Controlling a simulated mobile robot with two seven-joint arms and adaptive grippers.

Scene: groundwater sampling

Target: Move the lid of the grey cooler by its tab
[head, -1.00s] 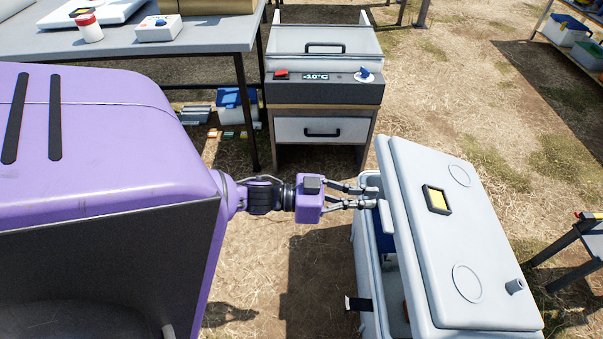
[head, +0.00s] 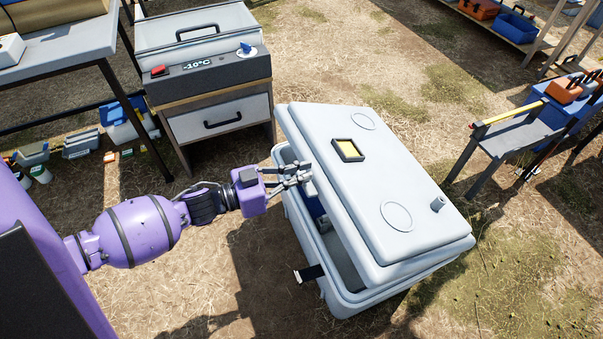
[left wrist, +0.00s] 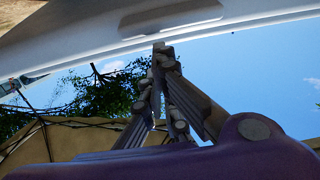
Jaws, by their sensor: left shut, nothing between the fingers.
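The grey cooler (head: 335,299) stands on the ground at the centre of the head view. Its lid (head: 378,180) is tilted, raised along the left side, with a dark gap showing part of the inside. My left gripper (head: 306,174) is at the lid's raised left edge, shut with nothing between its fingers. The tab is largely covered by the fingers in the head view. In the left wrist view, the lid's pale edge (left wrist: 90,47) and a tab-like flat piece (left wrist: 171,17) show just above the fingertips (left wrist: 160,52). My right gripper is not in view.
A drawer unit with a -10°C display (head: 205,75) stands behind the cooler to the left. A grey table (head: 60,50) is at the upper left. A small bench (head: 510,140) stands right of the cooler. Open dry ground lies in front.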

